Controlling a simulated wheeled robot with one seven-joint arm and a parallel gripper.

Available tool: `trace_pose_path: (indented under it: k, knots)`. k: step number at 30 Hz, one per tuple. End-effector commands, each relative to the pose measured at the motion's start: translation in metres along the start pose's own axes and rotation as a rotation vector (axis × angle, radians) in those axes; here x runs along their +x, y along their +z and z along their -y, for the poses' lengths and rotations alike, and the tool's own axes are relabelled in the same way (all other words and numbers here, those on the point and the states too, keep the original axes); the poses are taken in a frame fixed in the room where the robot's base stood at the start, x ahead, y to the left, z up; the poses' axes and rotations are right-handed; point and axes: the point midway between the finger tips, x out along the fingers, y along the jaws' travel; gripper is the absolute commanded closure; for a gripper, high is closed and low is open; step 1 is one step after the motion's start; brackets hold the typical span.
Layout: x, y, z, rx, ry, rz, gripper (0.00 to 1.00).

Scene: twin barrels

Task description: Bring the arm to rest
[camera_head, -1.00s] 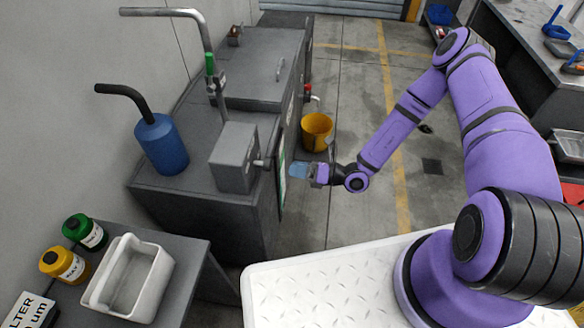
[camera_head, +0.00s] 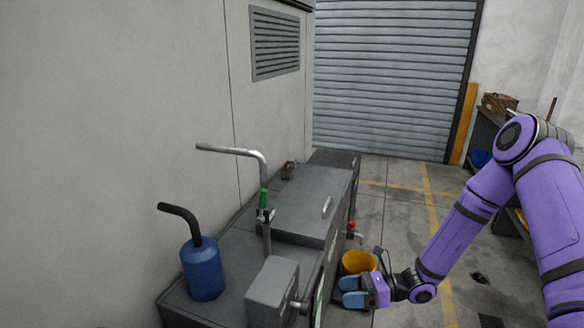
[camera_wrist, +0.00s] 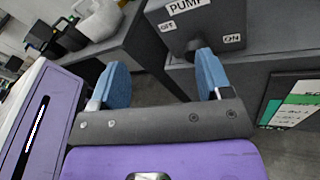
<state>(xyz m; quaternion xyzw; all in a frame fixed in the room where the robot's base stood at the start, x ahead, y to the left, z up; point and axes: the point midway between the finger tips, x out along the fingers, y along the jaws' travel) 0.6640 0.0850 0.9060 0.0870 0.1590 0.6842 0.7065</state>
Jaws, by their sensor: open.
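My gripper (camera_head: 353,292) is at the lower middle of the head view, its blue fingers apart and nothing between them. It is beside the front of the grey machine (camera_head: 230,265) and in front of the yellow bucket (camera_head: 358,262), which it partly overlaps in the picture. My purple arm reaches down to it from the right, bent at the elbow. In the wrist view, the two blue fingers of my gripper (camera_wrist: 162,82) stand wide apart and empty. Beyond them is a dark grey box (camera_wrist: 196,22) marked PUMP, with OFF and ON labels.
A blue canister (camera_head: 202,270) with a black spout stands on the machine. A bent metal pipe (camera_head: 240,152) with a green-handled part rises from its top. A red-handled tap (camera_head: 352,228) sticks out above the bucket. Open floor (camera_head: 400,195) lies towards the shutter door (camera_head: 392,75).

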Motion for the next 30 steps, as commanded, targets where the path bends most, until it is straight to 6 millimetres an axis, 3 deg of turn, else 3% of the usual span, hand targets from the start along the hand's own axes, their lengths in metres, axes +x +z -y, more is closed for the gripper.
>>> trace_pose_path:
  k: [3,12,30]
  knots:
    - [-0.009,0.027,-0.012,-0.123,0.054,-0.086,0.28]
    - [-0.032,0.083,-0.048,-0.412,0.180,-0.296,0.28]
    - [-0.081,0.180,-0.136,-0.948,0.401,-0.726,0.28]
